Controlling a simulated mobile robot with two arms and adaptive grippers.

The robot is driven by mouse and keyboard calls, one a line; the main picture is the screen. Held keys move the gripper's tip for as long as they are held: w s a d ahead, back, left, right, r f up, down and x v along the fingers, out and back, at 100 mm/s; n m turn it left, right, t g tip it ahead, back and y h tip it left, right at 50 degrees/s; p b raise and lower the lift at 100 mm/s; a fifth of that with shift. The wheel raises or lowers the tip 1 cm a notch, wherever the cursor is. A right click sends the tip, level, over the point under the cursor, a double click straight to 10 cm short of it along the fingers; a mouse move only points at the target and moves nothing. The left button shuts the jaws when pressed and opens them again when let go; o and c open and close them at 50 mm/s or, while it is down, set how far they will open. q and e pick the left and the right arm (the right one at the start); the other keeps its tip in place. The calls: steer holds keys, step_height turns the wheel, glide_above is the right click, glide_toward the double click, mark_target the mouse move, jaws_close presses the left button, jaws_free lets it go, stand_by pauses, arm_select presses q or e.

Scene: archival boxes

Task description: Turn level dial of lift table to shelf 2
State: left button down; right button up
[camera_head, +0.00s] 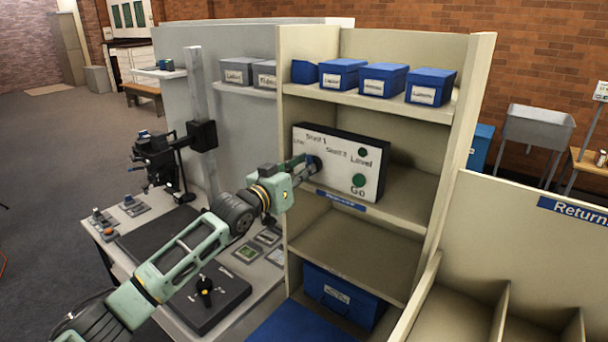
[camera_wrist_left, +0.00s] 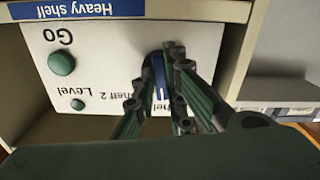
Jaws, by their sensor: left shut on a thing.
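The white control panel (camera_head: 335,150) with dark sides stands on a shelf of the beige rack. It carries the labels Shelf 1, Shelf 2, Level and Go, with a green Go button (camera_head: 358,180) and a smaller green round spot by Level (camera_head: 363,152). My left gripper (camera_head: 312,164) is at the panel's lower left part and largely covers the dial. In the left wrist view the panel is upside down, and the gripper's fingers (camera_wrist_left: 158,88) are shut on the blue dial (camera_wrist_left: 159,69). Where the dial points cannot be told. My right gripper is not in view.
Several blue boxes (camera_head: 384,80) stand on the shelf above the panel. A large blue box (camera_head: 342,295) sits on the bottom shelf. A blue Heavy shelf label (camera_wrist_left: 75,9) runs along the shelf edge. A beige Returns unit (camera_head: 505,225) stands at the right.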

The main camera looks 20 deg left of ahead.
arm_select(q)
steer(key=shift+m+p, duration=1.3)
steer(key=shift+m, duration=4.4)
steer(key=shift+f, duration=0.1)
steer(key=c, duration=1.8)
jaws_free()
steer(key=shift+s, duration=0.1)
steer(key=v, duration=1.2)
